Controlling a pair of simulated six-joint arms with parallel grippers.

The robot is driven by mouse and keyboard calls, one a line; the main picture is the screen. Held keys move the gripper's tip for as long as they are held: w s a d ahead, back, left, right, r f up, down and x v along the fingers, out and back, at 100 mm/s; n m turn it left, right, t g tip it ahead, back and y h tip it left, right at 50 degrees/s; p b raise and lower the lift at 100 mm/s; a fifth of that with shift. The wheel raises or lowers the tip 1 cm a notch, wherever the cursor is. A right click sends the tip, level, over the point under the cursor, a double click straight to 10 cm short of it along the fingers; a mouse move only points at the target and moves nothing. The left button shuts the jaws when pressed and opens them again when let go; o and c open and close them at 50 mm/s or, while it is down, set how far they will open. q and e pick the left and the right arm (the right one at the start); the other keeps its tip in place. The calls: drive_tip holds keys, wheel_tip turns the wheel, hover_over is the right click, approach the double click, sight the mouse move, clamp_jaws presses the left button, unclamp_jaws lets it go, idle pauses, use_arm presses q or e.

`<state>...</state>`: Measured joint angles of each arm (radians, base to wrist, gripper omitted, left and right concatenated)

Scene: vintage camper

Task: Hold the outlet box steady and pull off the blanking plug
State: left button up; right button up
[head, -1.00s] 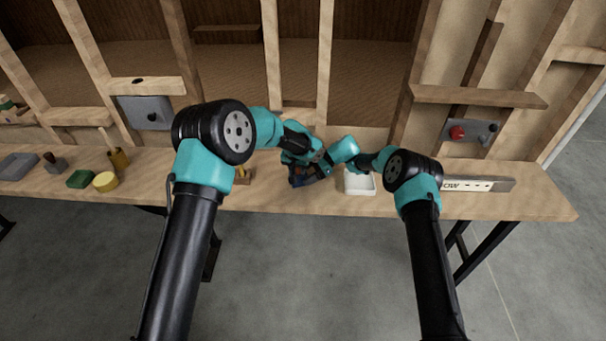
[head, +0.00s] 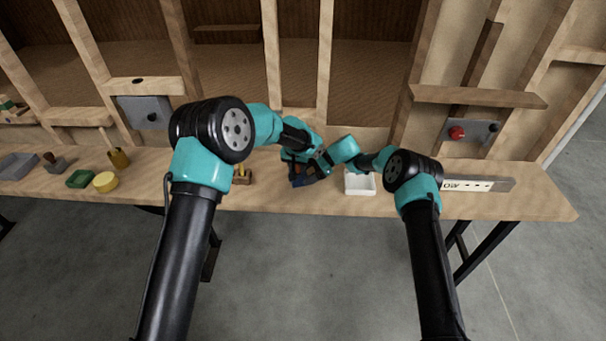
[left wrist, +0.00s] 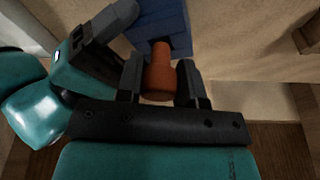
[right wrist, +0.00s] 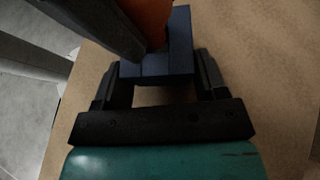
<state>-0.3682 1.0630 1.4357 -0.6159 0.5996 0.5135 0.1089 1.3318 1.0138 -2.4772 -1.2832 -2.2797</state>
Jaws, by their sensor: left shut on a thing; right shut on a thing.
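The outlet box is a dark blue block (head: 303,180), low over the middle of the bench in the head view and mostly covered by my arms. It also shows in the right wrist view (right wrist: 165,65), with my right gripper (right wrist: 158,78) shut on it. The blanking plug is an orange stepped cylinder (left wrist: 160,82) in the left wrist view. My left gripper (left wrist: 160,88) is shut on its wide part. The plug's narrower end points at the blue box (left wrist: 165,22); I cannot tell whether it is still seated. The orange plug (right wrist: 150,18) also shows beside the box in the right wrist view.
A white tray (head: 360,190) stands just right of the grippers. A small wooden stand (head: 242,179) is to their left. A green block (head: 80,179) and a yellow round piece (head: 105,182) lie farther left. Wall studs rise behind.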

use_arm(q)
drive_tip(key=shift+r, duration=0.7)
drive_tip(key=shift+r, duration=0.3)
drive_tip(key=shift+w+v, duration=0.2)
drive_tip(key=shift+v, duration=0.7)
drive_tip(key=shift+w+v, duration=0.2)
drive_tip(key=shift+v, duration=0.7)
drive_tip(key=shift+d+r, duration=0.1)
drive_tip(key=shift+d, duration=0.05)
use_arm(e)
drive_tip(key=o, duration=0.8)
